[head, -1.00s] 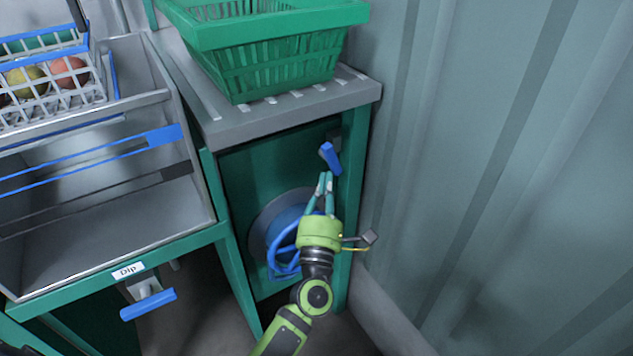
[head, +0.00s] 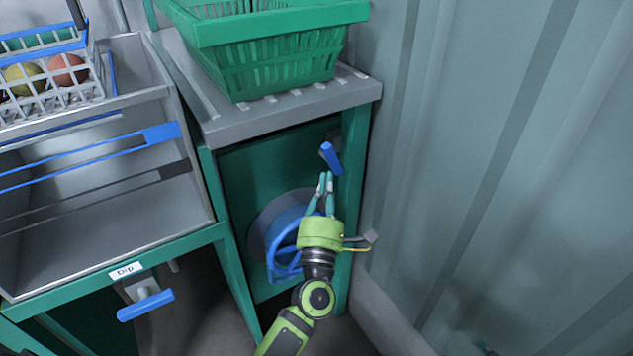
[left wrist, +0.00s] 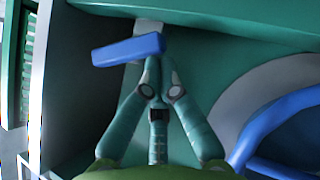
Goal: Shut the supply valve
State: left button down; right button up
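A blue valve lever (head: 330,157) sits on the green panel under the shelf stand, near its right post. It hangs slanted in the head view. The lever also shows close up in the left wrist view (left wrist: 128,50), lying nearly level across the picture. My left gripper (head: 326,178) is just below the lever, fingers pointing up at it. In the left wrist view its fingertips (left wrist: 159,68) are together with nothing visible between them, right by the lever's lower edge. I cannot tell whether they touch it. No label shows on this valve. My right gripper is not in view.
A blue hose reel (head: 285,235) is on the panel beside my left gripper. A green basket (head: 265,60) stands on the slatted shelf (head: 290,112). At left is a steel dip tank (head: 110,215) with its own blue lever (head: 146,305). A ribbed wall (head: 500,150) bounds the right.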

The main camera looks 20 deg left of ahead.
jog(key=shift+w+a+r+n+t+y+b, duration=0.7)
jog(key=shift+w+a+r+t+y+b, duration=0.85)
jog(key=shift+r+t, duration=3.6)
pick_arm(q)
jog(key=n, duration=0.1)
jog(key=y+b, duration=0.1)
jog(key=n+b, duration=0.1)
jog(key=shift+w+d+f+n+t+y, duration=0.15)
jog(key=shift+w+d+n+t+y, duration=0.15)
jog(key=shift+w+t+y, duration=0.1)
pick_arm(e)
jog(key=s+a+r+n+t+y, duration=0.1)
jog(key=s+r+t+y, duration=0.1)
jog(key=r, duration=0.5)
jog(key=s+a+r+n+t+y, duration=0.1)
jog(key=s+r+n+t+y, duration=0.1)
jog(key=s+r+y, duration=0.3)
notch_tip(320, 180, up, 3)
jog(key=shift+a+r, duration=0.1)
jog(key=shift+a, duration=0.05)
